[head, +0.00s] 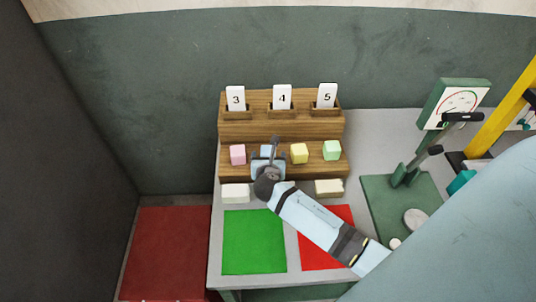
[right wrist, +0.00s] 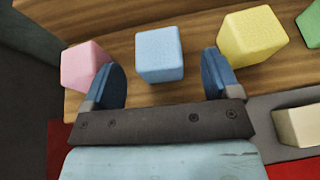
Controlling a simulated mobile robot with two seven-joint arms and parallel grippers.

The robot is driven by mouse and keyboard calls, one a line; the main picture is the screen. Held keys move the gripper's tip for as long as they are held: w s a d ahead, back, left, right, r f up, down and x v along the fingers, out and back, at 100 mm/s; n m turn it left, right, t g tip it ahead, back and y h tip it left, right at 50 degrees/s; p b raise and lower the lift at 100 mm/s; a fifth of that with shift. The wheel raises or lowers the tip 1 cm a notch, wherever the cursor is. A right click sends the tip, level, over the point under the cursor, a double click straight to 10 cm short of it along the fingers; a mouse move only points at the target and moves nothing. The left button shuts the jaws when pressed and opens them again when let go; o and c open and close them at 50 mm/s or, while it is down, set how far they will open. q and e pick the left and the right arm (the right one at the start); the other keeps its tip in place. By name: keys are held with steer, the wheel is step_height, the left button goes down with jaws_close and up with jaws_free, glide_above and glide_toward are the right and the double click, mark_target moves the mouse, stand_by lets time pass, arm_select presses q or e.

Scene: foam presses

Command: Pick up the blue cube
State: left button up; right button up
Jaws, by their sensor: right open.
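The blue cube (right wrist: 160,55) sits on the wooden step in the right wrist view, between a pink cube and a yellow cube. It is mostly hidden behind my gripper in the head view, where a bit of its top (head: 266,150) shows. My right gripper (right wrist: 167,75) is open, with one finger to each side of the blue cube and a little short of it. I cannot tell whether the fingers touch it. In the head view the right gripper (head: 267,158) reaches over the front of the wooden step. My left gripper is not in view.
A pink cube (head: 238,154), a yellow cube (head: 299,153) and a green cube (head: 332,150) share the step (head: 285,172). Cards 3, 4 and 5 stand behind. Cream blocks (head: 235,193) lie in front, near green (head: 254,240) and red mats. A green press (head: 405,175) stands right.

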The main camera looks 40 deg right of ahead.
mark_target(268, 153)
steer(key=shift+p+x, duration=0.45)
steer(key=shift+x, duration=2.25)
steer(key=shift+r, duration=0.1)
steer(key=c, duration=1)
